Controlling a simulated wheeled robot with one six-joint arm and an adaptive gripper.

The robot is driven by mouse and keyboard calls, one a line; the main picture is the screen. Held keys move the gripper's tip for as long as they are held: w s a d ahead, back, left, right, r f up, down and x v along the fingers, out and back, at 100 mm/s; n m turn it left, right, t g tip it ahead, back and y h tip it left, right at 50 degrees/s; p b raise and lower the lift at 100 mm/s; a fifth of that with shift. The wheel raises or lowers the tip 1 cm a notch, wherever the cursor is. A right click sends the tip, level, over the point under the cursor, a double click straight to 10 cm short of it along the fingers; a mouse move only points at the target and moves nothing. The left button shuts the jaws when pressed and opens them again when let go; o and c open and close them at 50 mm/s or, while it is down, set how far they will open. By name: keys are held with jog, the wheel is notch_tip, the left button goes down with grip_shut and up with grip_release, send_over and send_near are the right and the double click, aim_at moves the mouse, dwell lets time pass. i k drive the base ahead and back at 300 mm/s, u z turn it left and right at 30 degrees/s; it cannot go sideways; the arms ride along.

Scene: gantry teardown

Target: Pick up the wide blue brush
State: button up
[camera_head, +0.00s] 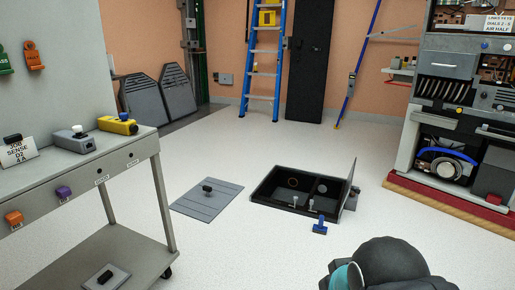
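A small blue T-shaped thing (320,225) lies or stands on the pale floor by the front right of an open black floor box; it may be the wide blue brush, but it is too small to be sure. A long blue pole (360,65) with yellow near its foot leans on the back wall; I cannot tell whether it ends in a brush. A dark rounded part of my arm with a teal ring shows at the bottom right. My gripper's fingers are not in view.
The floor box (275,200) has its lid raised on the right. A grey panel (207,198) lies left of it. A grey workbench (90,165) stands left, a machine cabinet (455,110) right on a red-edged base. A blue ladder (265,70) stands behind.

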aim_at(320, 229)
jog(key=i, duration=1.9)
jog(key=z, duration=2.6)
jog(key=i, duration=0.8)
jog(key=u, duration=2.2)
